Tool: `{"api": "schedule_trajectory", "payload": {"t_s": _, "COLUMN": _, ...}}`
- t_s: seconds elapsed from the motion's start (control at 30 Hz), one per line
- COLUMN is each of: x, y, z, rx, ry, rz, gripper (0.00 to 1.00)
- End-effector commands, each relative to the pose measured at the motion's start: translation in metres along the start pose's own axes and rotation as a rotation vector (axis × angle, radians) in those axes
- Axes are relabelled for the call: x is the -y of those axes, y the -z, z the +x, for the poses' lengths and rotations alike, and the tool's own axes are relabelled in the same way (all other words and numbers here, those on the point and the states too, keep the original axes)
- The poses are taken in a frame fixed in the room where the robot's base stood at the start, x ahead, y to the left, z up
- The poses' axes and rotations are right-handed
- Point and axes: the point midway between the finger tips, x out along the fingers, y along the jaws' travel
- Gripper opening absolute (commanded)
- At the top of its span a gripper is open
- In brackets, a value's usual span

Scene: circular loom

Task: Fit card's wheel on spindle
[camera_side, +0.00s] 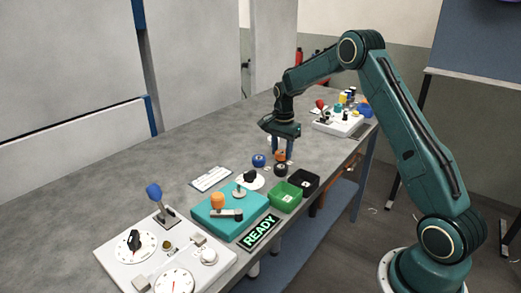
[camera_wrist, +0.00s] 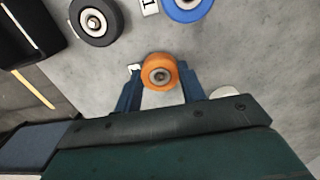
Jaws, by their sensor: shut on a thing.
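My gripper (camera_side: 282,151) points down over the table and is shut on an orange wheel (camera_wrist: 160,76). The wheel also shows in the side view (camera_side: 280,156). A blue wheel (camera_side: 258,160) and a black wheel (camera_side: 281,170) lie close by; both show in the wrist view, black (camera_wrist: 94,20) and blue (camera_wrist: 187,6). A white card (camera_side: 212,178) lies on the table, its print unreadable.
A green bin (camera_side: 286,197) and a black bin (camera_side: 305,181) stand right of the teal base. A white panel (camera_side: 165,250) with dials and a blue lever fills the near end. A READY sign (camera_side: 261,232) lies in front.

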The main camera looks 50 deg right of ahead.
Motion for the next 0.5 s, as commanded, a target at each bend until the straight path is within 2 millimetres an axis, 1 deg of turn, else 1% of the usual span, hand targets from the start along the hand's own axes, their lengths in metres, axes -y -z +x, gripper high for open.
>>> {"api": "schedule_trajectory", "payload": {"t_s": 0.5, "x": 0.0001, "y": 0.0001, "z": -0.0077, "rx": 0.0, "ry": 0.0, "rz": 0.0, "gripper": 0.12}}
